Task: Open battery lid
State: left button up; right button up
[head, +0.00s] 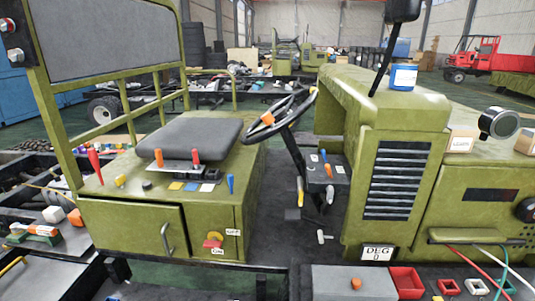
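No part is clearly labelled as a battery lid, so I cannot tell for certain which one it is. A flat grey cover (335,277) with an orange knob (356,284) lies at the bottom centre-right, cut off by the picture's edge, and appears shut. An olive door (130,228) with a curved metal handle (166,238) is shut below the black seat. A red-and-yellow rotary switch (213,241) sits right of that door, between OFF and ON labels. Neither of my grippers shows in the head view.
A steering wheel (274,118) on a dark column stands in the middle, beside the olive hood (385,100). Red trays (407,283) and loose red, white and green cables (470,258) are at the lower right. Small parts lie at the left edge.

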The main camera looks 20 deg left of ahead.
aim_at(35, 279)
jog(key=u, duration=4.1)
jog(key=i, duration=2.9)
jog(key=z, duration=3.95)
